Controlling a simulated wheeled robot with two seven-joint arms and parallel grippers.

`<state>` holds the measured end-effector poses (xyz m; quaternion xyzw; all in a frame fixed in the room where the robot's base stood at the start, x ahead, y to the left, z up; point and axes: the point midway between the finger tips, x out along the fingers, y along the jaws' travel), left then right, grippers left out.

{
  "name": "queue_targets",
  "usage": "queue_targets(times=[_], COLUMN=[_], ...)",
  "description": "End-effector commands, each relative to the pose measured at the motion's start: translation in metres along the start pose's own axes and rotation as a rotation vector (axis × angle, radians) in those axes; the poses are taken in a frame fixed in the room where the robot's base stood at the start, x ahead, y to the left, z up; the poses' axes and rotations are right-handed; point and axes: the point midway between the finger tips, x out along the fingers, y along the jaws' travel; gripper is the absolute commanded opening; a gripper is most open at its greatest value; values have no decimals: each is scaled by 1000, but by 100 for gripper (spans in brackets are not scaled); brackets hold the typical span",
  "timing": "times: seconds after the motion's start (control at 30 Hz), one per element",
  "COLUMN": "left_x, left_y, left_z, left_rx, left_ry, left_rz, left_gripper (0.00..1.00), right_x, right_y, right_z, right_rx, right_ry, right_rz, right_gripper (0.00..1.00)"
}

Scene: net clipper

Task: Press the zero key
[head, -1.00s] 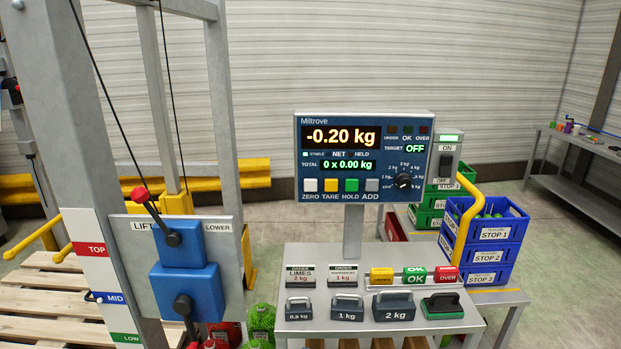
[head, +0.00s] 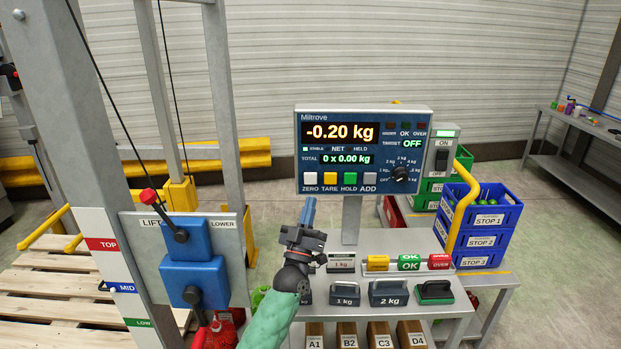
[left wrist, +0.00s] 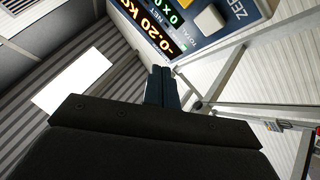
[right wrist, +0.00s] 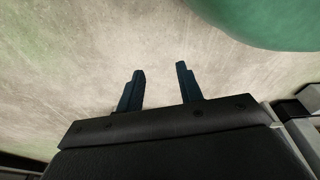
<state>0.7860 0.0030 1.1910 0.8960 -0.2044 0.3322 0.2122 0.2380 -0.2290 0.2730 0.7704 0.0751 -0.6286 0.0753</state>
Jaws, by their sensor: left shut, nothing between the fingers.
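The Miltrove scale display (head: 362,150) reads -0.20 kg. Its white ZERO key (head: 310,180) is at the left end of the key row, and the key also shows in the left wrist view (left wrist: 209,19). My left gripper (head: 308,204) is shut and empty, its fingertips pointing up just below the ZERO key in the head view. In the left wrist view its closed fingers (left wrist: 162,72) point toward the display, with the key up and to the right of them. My right gripper (right wrist: 160,75) is open and empty, with bare floor behind it.
The yellow TARE key (head: 330,180) is beside ZERO. Below, a bench (head: 400,322) holds weights (head: 388,294) and coloured blocks (head: 409,263). The lift panel (head: 188,255) is left of my left arm. Blue crates (head: 480,225) stand at right.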

Motion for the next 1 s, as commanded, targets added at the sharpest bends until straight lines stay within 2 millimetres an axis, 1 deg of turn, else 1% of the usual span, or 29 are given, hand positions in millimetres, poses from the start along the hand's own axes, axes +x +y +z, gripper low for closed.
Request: queue_targets(times=[0.27, 0.37, 0.5, 0.63, 1.0], left_x=[1, 4, 14, 25, 51], left_y=[-1, -4, -12, -20, -40], left_z=[2, 6, 13, 21, 41], left_rx=[0, 1, 1, 1, 1], left_ry=[-1, -2, -1, -1, -2], left_rz=[0, 0, 1, 1, 0], left_gripper=[0, 0, 0, 0, 0], right_x=[0, 1, 1, -10, -33], right_y=[0, 0, 0, -8, -16], right_z=[-1, -3, -8, -20, -45], right_rx=[0, 1, 2, 6, 17], right_ry=[-1, -2, -7, -6, -23], right_rz=[0, 0, 0, -9, -19], right_gripper=[36, 36, 36, 36, 36])
